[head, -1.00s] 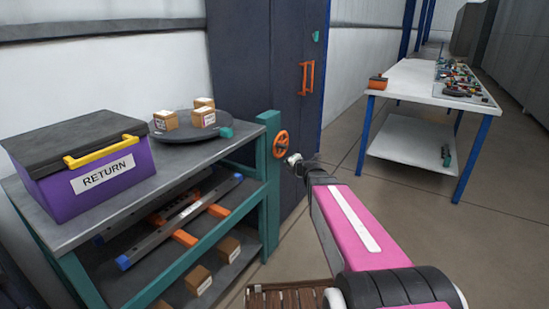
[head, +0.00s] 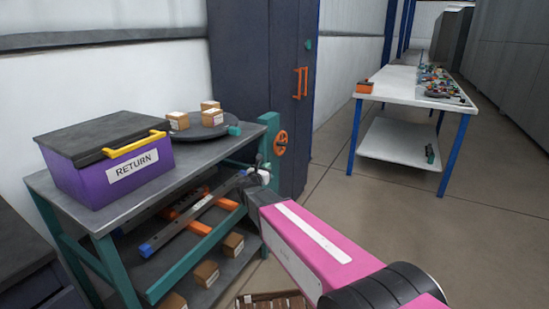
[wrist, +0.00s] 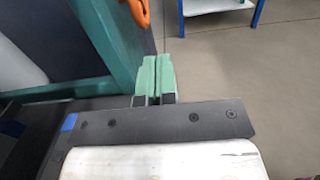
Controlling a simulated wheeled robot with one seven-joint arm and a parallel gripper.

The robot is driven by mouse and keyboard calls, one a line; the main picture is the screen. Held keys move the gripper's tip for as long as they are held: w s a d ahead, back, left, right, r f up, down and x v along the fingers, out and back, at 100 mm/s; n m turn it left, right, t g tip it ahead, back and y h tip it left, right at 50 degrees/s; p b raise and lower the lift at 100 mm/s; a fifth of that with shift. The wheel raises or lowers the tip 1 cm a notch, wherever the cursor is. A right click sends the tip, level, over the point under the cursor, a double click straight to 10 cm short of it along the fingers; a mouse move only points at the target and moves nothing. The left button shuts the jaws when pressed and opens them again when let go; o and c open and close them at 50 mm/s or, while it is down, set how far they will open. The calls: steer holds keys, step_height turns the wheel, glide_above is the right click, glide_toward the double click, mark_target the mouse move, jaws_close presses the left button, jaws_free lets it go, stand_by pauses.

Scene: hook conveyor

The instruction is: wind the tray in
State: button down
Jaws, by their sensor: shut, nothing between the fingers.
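An orange handwheel (head: 281,143) is mounted on a teal post (head: 270,128) at the right end of the grey bench. It shows partly at the top of the wrist view (wrist: 138,12). My gripper (head: 259,165) is just below and left of the wheel in the head view, apart from it. In the wrist view its green fingers (wrist: 153,78) are together and empty, beside the teal post. A round dark plate (head: 205,135) with a teal knob and several small boxes is on the bench top. I cannot tell which thing is the tray.
A purple RETURN box (head: 120,175) with a yellow handle stands on the bench. A dark cabinet (head: 285,70) is behind the wheel. A white table (head: 400,80) is at right; the floor between is clear.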

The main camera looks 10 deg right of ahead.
mark_target(283, 143)
steer(key=r+x, duration=0.1)
steer(key=x, duration=0.3)
steer(key=r+x, duration=0.1)
steer(key=x, duration=0.7)
steer(key=shift+w+d+r, duration=0.1)
steer(key=shift+w+r, duration=0.1)
steer(key=shift+r, duration=0.25)
steer(key=shift+w+d+r, duration=0.15)
steer(key=shift+w+r, duration=0.05)
steer(key=shift+r, duration=0.95)
steer(key=shift+w+d+r+g+y, duration=0.3)
steer(key=shift+w+r+g, duration=0.1)
steer(key=shift+r, duration=0.3)
steer(key=shift+w+d+r+g+y, duration=0.3)
steer(key=shift+w+r+g, duration=0.15)
steer(key=shift+r, duration=0.2)
steer(key=shift+w+d+r+g+y, duration=0.3)
steer(key=shift+w+r+g, duration=0.1)
steer(key=shift+r, duration=0.3)
steer(key=shift+w+d+r, duration=0.55)
steer(key=shift+w, duration=0.2)
